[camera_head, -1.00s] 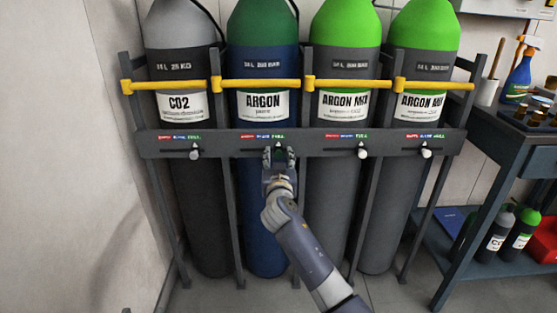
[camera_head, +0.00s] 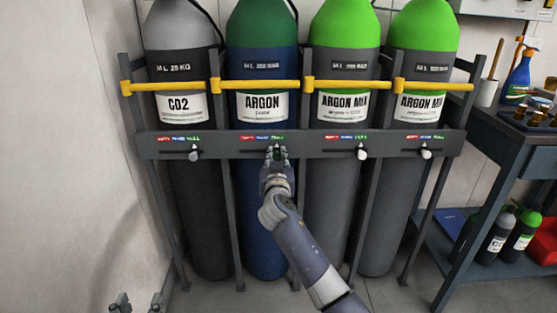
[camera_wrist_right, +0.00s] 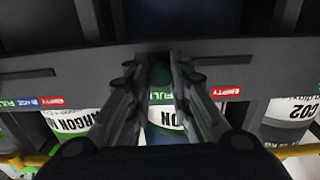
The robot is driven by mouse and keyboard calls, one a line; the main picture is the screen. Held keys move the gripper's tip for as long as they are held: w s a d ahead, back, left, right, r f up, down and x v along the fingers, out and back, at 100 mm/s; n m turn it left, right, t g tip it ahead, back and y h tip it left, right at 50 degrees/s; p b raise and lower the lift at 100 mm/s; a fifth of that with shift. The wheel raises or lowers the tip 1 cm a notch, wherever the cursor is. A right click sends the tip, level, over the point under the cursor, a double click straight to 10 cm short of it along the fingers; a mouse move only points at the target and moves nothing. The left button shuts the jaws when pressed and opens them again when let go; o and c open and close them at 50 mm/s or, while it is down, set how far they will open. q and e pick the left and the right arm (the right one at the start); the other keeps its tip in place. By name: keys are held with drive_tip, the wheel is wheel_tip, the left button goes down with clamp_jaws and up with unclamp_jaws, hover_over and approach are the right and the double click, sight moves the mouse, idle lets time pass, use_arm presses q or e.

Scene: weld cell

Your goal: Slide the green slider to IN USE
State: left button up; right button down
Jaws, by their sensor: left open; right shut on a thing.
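The cylinder rack has a grey rail (camera_head: 230,146) with a red, blue and green label strip above each slider. My right gripper (camera_head: 276,153) is at the rail in front of the blue ARGON cylinder (camera_head: 262,210), under the green end of its strip. In the right wrist view, its fingers (camera_wrist_right: 160,88) are shut on the green slider (camera_wrist_right: 160,72), mostly hidden between them. The red EMPTY label (camera_wrist_right: 227,91) shows right of the fingers in that inverted view. My left gripper (camera_head: 137,304) is open and empty at the bottom left edge, away from the rack.
White-tipped sliders hang under the CO2 strip (camera_head: 194,153) and the two ARGON MIX strips (camera_head: 361,153). Yellow bars (camera_head: 262,85) cross the cylinders. A workbench (camera_head: 495,145) with a spray bottle (camera_head: 519,75) stands at the right. Floor in front of the rack is clear.

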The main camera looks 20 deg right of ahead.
sight(263, 151)
drive_tip(key=a+b, duration=0.1)
drive_tip(key=a, duration=0.1)
drive_tip(key=w+a+b, duration=0.1)
drive_tip(key=a, duration=0.1)
drive_tip(key=shift+w, duration=0.1)
use_arm(q)
wheel_tip(263, 151, up, 12)
drive_tip(key=s+d+t+h, duration=0.1)
drive_tip(key=t+h, duration=0.1)
drive_tip(key=t, duration=0.4)
drive_tip(key=shift+s+t, duration=0.4)
use_arm(e)
drive_tip(key=c, duration=1.4)
unclamp_jaws()
drive_tip(key=v, duration=1.2)
